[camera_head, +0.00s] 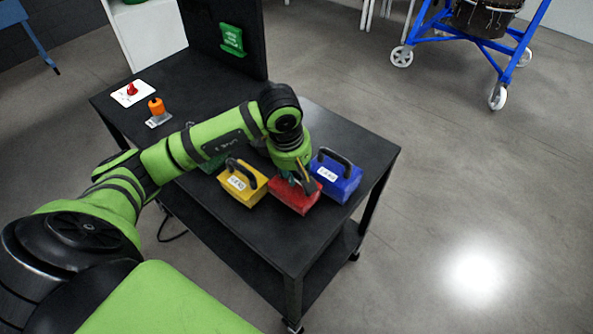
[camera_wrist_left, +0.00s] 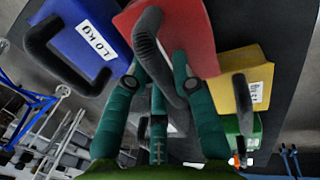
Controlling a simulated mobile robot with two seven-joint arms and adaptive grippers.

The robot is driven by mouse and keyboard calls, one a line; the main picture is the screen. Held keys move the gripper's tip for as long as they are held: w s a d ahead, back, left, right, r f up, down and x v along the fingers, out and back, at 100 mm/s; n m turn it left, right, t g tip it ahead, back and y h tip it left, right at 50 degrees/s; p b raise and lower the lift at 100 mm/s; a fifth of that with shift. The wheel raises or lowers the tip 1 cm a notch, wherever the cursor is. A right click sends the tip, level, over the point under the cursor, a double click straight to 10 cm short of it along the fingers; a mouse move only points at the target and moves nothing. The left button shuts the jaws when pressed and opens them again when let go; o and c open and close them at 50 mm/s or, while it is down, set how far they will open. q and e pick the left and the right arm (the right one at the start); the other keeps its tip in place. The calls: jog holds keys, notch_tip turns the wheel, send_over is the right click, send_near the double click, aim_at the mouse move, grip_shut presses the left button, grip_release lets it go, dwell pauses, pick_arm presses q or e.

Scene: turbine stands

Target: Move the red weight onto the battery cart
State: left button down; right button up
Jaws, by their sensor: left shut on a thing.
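The red weight (camera_head: 294,197) sits on a black table between a yellow weight and a blue weight. My left gripper (camera_head: 300,182) is over the red weight from above and shut on its handle. In the left wrist view the red weight (camera_wrist_left: 186,30) is at the top, with its dark curved handle between the green fingers of my left gripper (camera_wrist_left: 160,72). Part of the weight is hidden by the gripper in the head view. I cannot tell which thing is the battery cart. My right gripper is not in view.
The yellow weight (camera_head: 242,184) and the blue weight (camera_head: 336,177) stand close on either side. A green weight (camera_wrist_left: 247,133) is partly hidden beyond the yellow one. The black table (camera_head: 368,152) also holds an orange object (camera_head: 157,106). A blue wheeled frame (camera_head: 466,38) stands behind, across open floor.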

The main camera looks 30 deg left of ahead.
pick_arm(q)
jog(key=shift+f, duration=0.6)
jog(key=shift+w, duration=0.1)
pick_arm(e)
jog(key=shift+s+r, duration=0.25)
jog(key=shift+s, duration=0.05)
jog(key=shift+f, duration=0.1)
pick_arm(q)
jog(key=shift+f, duration=0.2)
jog(key=c, duration=1)
grip_release()
jog(key=shift+c, duration=0.2)
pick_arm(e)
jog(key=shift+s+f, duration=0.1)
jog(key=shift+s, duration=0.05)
